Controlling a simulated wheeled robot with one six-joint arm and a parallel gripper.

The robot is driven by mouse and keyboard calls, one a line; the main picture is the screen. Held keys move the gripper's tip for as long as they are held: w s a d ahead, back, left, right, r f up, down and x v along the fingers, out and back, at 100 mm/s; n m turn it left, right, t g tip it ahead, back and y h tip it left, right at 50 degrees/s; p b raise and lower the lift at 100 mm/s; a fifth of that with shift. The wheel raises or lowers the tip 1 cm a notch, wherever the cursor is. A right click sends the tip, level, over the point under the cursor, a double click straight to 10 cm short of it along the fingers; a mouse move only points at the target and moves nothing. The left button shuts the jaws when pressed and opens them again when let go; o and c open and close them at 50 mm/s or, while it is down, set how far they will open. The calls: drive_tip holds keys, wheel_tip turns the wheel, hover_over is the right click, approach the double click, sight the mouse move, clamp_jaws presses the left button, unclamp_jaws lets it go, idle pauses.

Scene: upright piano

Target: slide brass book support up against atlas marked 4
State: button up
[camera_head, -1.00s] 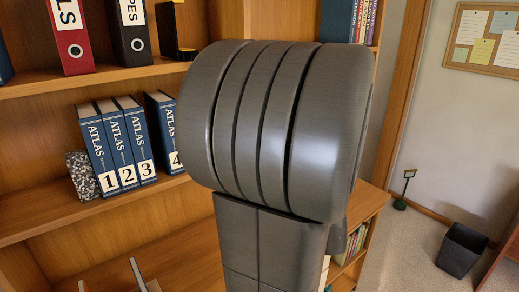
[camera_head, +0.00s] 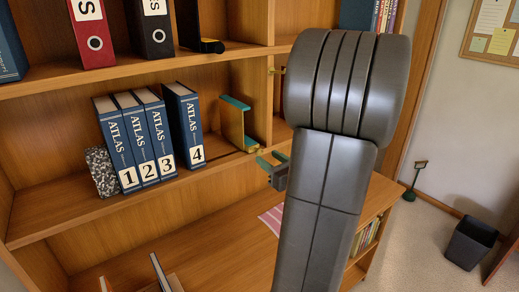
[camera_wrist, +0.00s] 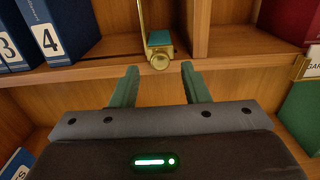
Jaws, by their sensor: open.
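The brass book support (camera_head: 232,128), an upright plate with teal edging, stands on the middle shelf right of the blue atlas marked 4 (camera_head: 188,130), with a gap between them. In the wrist view the support (camera_wrist: 160,61) shows a round brass knob at the shelf's front edge, and atlas 4 (camera_wrist: 50,40) is at upper left. My gripper (camera_head: 270,163) is open and empty in front of the shelf, below and short of the support. In the wrist view its green fingers (camera_wrist: 160,86) are apart, with the knob centred just beyond them.
Atlases 1, 2 and 3 (camera_head: 149,138) lean together left of atlas 4, beside a speckled stone block (camera_head: 102,171). A shelf divider (camera_head: 258,100) stands close right of the support. A lower wooden top (camera_head: 200,235) lies below.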

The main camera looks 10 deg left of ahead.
sight(261, 152)
drive_tip(key=p+x, duration=0.1)
drive_tip(key=x, duration=0.4)
drive_tip(key=shift+w+a, duration=0.25)
drive_tip(key=shift+c, duration=0.4)
clamp_jaws()
drive_tip(key=s+a+b, duration=0.5)
drive_tip(key=s+a, duration=0.6)
drive_tip(key=shift+s+a+f+b, duration=0.1)
drive_tip(key=shift+s+b, duration=0.1)
drive_tip(key=shift+b, duration=0.15)
drive_tip(key=shift+o, duration=0.2)
unclamp_jaws()
drive_tip(key=shift+o, duration=0.2)
drive_tip(key=shift+s+a, duration=0.1)
